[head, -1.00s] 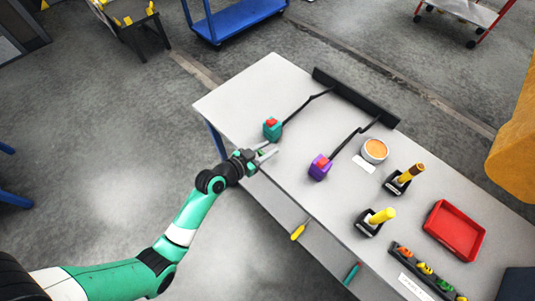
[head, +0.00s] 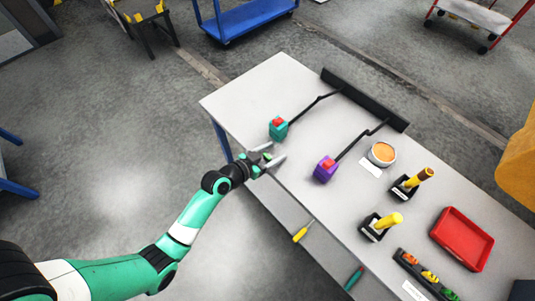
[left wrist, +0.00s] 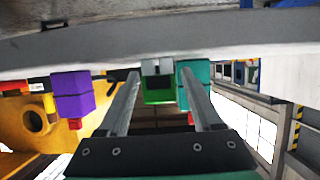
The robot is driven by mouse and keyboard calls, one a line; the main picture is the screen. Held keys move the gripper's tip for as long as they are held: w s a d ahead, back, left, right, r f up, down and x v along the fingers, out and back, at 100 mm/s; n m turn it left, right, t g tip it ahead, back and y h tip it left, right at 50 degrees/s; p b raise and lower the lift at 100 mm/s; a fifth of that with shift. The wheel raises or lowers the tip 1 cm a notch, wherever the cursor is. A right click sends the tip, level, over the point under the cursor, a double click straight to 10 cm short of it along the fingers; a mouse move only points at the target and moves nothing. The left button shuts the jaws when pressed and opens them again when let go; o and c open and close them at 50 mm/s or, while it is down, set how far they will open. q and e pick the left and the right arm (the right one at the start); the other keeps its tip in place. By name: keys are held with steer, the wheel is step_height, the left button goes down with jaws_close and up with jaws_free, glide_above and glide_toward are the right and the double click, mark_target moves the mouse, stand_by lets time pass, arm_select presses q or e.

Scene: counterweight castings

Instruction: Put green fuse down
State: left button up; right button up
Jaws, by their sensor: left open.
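My left gripper (head: 269,156) is at the table's near edge, in front of the teal box (head: 278,128). Its fingers are apart. In the left wrist view, which is upside down, a green fuse (left wrist: 158,92) with a grey end is between the spread fingers (left wrist: 165,98), with a gap on each side. The grey end is towards the table (left wrist: 200,40); I cannot tell if it touches. In the head view a small green patch (head: 267,157) shows between the fingers. My right gripper is not in view.
A purple box (head: 325,169) and the teal box have red tops and black cables. The table's far-left corner is clear.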

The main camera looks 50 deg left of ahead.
arm_select(q)
steer(key=p+v, duration=0.2)
steer(key=v, duration=1)
steer(key=shift+r, duration=0.2)
steer(key=w+d+r+m+t, duration=0.15)
steer(key=w+r, duration=0.25)
steer(key=r, duration=0.7)
steer(key=w+d+r+t+h, duration=0.1)
steer(key=w+r+t, duration=0.25)
steer(key=r, duration=0.65)
steer(key=w+d+r+m+t, duration=0.15)
steer(key=w+r, duration=0.35)
steer(key=r, duration=0.6)
steer(key=s+d+r+t, duration=0.2)
steer(key=s+r, duration=0.1)
steer(key=r, duration=0.6)
steer(key=s+d+r+n+t+h, duration=0.1)
steer(key=s+d+r+t, duration=0.1)
steer(key=r, duration=0.7)
steer(key=s+d+r+t, duration=0.3)
steer(key=s+r, duration=0.1)
steer(key=r, duration=0.4)
steer(key=shift+r+n, duration=0.4)
steer(key=shift+s+d+r+t, duration=0.15)
steer(key=shift+s+t, duration=0.1)
steer(key=shift+c, duration=1.3)
